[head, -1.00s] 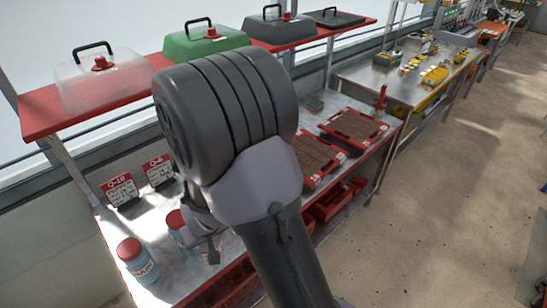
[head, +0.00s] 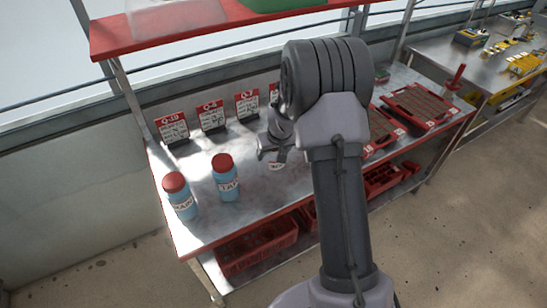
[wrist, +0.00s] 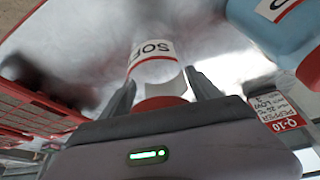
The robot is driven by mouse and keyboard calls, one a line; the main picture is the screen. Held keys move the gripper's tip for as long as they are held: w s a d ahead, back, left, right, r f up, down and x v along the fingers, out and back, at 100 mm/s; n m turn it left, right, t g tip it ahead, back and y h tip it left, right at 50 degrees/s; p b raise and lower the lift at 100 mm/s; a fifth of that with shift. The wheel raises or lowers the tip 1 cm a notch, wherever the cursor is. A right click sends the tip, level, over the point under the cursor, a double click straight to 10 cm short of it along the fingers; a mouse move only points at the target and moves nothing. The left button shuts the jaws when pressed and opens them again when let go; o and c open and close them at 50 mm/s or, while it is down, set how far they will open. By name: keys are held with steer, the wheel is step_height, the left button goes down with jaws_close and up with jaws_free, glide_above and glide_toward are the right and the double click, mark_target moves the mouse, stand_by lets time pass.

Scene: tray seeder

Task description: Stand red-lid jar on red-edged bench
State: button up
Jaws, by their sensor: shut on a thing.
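My gripper (wrist: 160,88) is shut on a jar with a red lid (wrist: 160,103). The jar has a pale body and a white label reading "SOF" (wrist: 152,50); the rest of the word is hidden. In the head view my gripper (head: 274,148) is over the red-edged bench (head: 215,232), with only a bit of the jar's label (head: 277,166) showing below it. I cannot tell whether the jar's base touches the bench. Two blue jars with red lids, one at left (head: 181,197) and one nearer my gripper (head: 226,178), stand upright on the bench.
Red-and-white cards (head: 172,128) stand along the bench's back. Red trays (head: 420,106) lie on its right part. A red shelf (head: 190,38) runs above. A red crate (head: 257,248) sits underneath. Bare metal lies between the jars and cards.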

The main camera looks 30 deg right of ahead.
steer(key=shift+f, duration=0.6)
steer(key=shift+r, duration=0.15)
steer(key=shift+c, duration=0.9)
steer(key=o, duration=1.6)
steer(key=shift+f, duration=0.2)
steer(key=p+v, duration=0.4)
steer(key=v, duration=0.8)
steer(key=shift+a+r, duration=0.2)
steer(key=shift+r, duration=0.2)
steer(key=s+a+r+m+t+y, duration=0.1)
steer(key=s+a+r+m, duration=0.1)
steer(key=s+a+r, duration=1.35)
steer(key=s+a+r+y, duration=0.1)
steer(key=s+a+r, duration=0.1)
steer(key=s, duration=0.9)
steer(key=shift+s+a+r+m+y, duration=0.3)
steer(key=shift+s+a, duration=0.1)
steer(key=shift+a, duration=0.4)
